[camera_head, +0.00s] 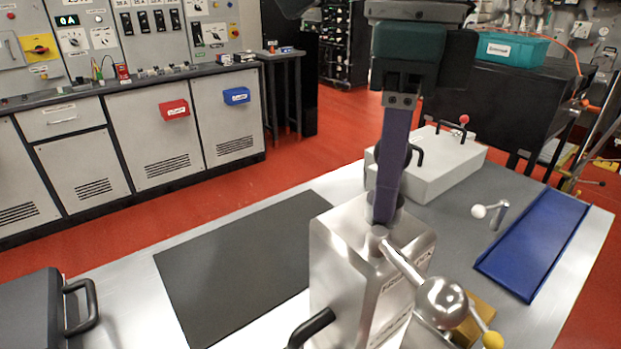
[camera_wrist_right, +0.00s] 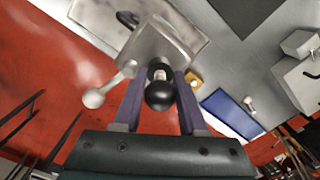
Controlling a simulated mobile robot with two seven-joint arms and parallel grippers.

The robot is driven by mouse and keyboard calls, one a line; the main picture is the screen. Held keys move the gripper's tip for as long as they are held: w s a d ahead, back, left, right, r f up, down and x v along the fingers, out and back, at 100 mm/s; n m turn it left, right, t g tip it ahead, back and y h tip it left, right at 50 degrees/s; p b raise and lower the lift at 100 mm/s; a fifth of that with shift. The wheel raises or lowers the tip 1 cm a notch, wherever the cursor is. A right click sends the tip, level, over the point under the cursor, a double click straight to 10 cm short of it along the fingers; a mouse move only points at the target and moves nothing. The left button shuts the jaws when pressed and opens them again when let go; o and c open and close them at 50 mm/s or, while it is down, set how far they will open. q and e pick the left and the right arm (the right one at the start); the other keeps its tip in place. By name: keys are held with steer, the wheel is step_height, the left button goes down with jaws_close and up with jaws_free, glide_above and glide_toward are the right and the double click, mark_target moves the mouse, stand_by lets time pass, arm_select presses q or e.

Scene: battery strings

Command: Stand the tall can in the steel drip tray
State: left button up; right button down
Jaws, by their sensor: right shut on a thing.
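My right gripper (camera_head: 385,218) points down onto the top of a steel block-shaped body (camera_head: 345,250) with a lever on its side. In the right wrist view the two purple fingers of the right gripper (camera_wrist_right: 161,76) stand either side of a round black knob (camera_wrist_right: 159,97) on that steel body (camera_wrist_right: 165,45). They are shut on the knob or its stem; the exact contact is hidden. I cannot make out a separate tall can or a steel drip tray. My left gripper is not in view.
A dark mat (camera_head: 235,275) lies bare to the left. A blue tray (camera_head: 535,243) lies at the right and a white box with handles (camera_head: 440,170) behind. A black case (camera_head: 30,310) stands at the lower left.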

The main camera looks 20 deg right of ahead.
mark_target(343, 312)
step_height(343, 312, down, 8)
steer(key=shift+r+p, duration=0.2)
steer(key=shift+p, duration=0.15)
steer(key=shift+f, duration=0.1)
steer(key=shift+w+f, duration=0.1)
steer(key=shift+f, duration=0.05)
steer(key=shift+c, duration=2.3)
jaws_free()
